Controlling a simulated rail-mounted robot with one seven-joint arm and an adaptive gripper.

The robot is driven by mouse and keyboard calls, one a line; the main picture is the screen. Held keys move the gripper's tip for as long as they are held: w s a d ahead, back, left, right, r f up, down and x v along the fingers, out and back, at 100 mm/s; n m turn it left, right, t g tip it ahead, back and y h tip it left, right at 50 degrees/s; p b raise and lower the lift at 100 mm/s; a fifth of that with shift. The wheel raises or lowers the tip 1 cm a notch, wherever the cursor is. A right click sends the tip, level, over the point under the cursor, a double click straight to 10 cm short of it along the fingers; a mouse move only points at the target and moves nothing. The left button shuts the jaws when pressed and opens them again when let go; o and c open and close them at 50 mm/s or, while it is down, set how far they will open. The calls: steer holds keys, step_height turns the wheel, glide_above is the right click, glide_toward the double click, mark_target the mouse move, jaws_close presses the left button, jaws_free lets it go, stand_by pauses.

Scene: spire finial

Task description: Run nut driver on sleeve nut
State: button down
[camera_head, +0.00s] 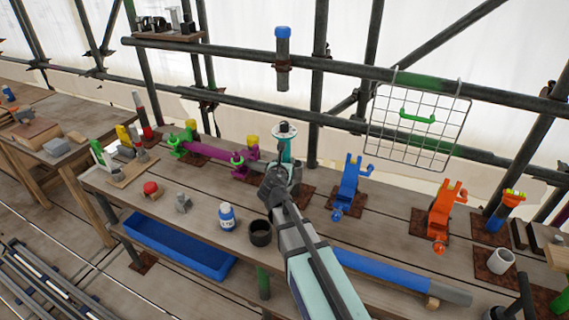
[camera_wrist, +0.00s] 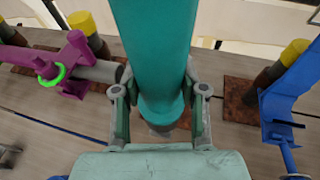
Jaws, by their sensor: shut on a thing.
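My gripper (camera_head: 278,183) is above the middle of the workbench, its fingers shut around a thick teal cylindrical tool, which looks like the nut driver (camera_head: 286,150). The tool stands roughly upright and has a pale disc on top. In the wrist view the teal tool (camera_wrist: 155,50) fills the middle between the fingers (camera_wrist: 160,95), with a small grey tip low down. Left of it, a purple clamp (camera_wrist: 72,65) carries a bright green ring (camera_wrist: 48,72), and a grey tube end points toward the tool. I cannot tell which part is the sleeve nut or whether the tool touches it.
A blue clamp stand (camera_head: 348,185) and an orange one (camera_head: 441,210) stand to the right. A blue tube (camera_head: 385,270) lies along the front right. A wire grid (camera_head: 420,135) hangs behind.

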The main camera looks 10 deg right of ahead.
steer(key=shift+r+p, duration=1.75)
steer(key=shift+r, duration=0.5)
